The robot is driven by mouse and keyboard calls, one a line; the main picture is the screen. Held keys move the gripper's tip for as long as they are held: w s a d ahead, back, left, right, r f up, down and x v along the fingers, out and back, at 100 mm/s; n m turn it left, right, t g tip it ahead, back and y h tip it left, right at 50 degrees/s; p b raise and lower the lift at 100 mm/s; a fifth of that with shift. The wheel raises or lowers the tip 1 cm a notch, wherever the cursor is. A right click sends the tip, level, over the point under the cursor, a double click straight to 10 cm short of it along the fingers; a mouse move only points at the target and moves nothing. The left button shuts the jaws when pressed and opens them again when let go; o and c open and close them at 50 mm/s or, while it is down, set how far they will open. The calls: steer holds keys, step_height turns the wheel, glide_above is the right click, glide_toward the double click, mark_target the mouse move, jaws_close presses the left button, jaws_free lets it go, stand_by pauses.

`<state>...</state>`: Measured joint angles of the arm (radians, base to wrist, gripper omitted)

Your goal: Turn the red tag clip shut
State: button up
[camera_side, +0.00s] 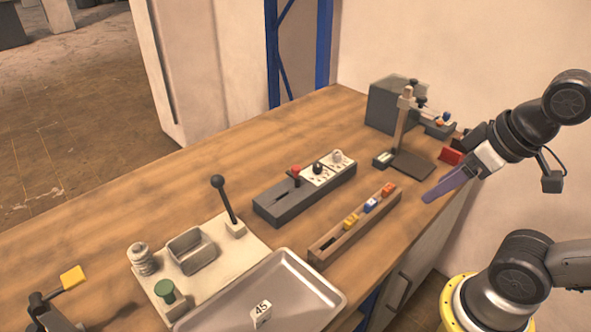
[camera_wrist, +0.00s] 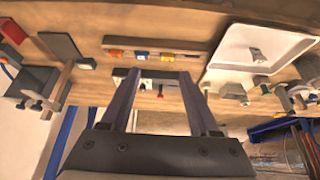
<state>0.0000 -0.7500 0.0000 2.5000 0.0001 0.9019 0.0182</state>
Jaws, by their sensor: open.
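A long narrow wooden rack (camera_side: 335,238) holds small clips in a row. The red clip (camera_side: 389,189) is at its far end, with a blue-and-white clip (camera_side: 371,205) and a yellow clip (camera_side: 350,220) beside it. In the wrist view the red clip (camera_wrist: 115,53) is at the left end of the row. Whether it is turned open or shut is too small to tell. My gripper (camera_side: 428,198) is open and empty, in the air to the right of the rack's far end. Its two fingers also show in the wrist view (camera_wrist: 158,78), apart, with nothing between them.
A dark switch panel (camera_side: 305,190) with knobs lies left of the rack. A metal tray (camera_side: 265,285) is in front. A stand with a dark base (camera_side: 410,165) and a red block (camera_side: 450,156) are at the far end.

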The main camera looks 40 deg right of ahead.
steer(key=w+r+m, duration=0.5)
steer(key=r, duration=0.4)
steer(key=w+r+m+g, duration=0.2)
steer(key=w+r+m, duration=0.1)
steer(key=w, duration=0.9)
steer(key=g, duration=0.4)
glide_above(298, 169)
step_height(298, 169, down, 11)
steer(key=shift+m, duration=0.4)
step_height(298, 169, down, 14)
jaws_close()
